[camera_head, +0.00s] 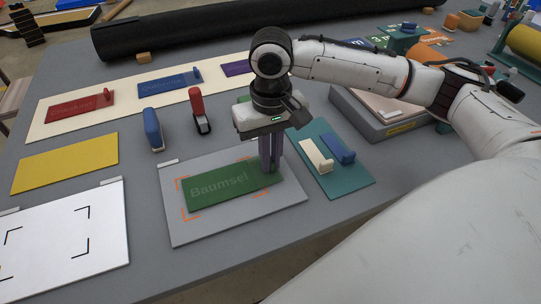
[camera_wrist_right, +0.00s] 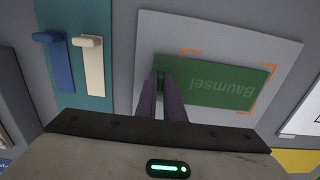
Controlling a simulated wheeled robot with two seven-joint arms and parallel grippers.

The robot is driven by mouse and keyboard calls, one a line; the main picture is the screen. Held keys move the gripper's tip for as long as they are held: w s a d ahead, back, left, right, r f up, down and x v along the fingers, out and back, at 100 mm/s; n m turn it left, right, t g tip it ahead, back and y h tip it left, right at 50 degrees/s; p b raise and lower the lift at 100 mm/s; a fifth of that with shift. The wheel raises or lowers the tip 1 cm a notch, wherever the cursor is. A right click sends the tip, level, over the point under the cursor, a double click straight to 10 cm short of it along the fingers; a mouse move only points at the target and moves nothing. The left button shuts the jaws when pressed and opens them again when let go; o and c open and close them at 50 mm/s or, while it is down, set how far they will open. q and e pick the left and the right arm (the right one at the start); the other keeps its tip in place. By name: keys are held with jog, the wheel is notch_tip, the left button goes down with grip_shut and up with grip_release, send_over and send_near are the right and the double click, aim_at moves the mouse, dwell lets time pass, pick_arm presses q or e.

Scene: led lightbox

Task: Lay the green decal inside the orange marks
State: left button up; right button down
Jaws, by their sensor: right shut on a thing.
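The green decal (camera_head: 225,188), with the word "Baumsel", is on or just above a grey panel (camera_head: 235,222) with orange corner marks (camera_head: 191,216). The wrist view shows the decal (camera_wrist_right: 220,88) and marks (camera_wrist_right: 272,67) from the other side. The decal's lettered end is near the marks there; its gripper end reaches past the upper-left mark. My right gripper (camera_head: 270,165) points down and is shut at the decal's right end in the head view; its fingers (camera_wrist_right: 161,82) hide the grip point. Whether the decal touches the panel I cannot tell. My left gripper is not in view.
A teal board (camera_head: 345,180) with a cream tool (camera_head: 316,155) and a blue tool (camera_head: 339,150) stands right of the panel. Blue (camera_head: 153,130) and red (camera_head: 198,112) tools stand behind it. A yellow sheet (camera_head: 65,163) and white marked panel (camera_head: 65,265) lie left.

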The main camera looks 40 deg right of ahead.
jog(key=shift+f, duration=0.15)
jog(key=c, duration=1.8)
grip_release()
notch_tip(320, 180, up, 10)
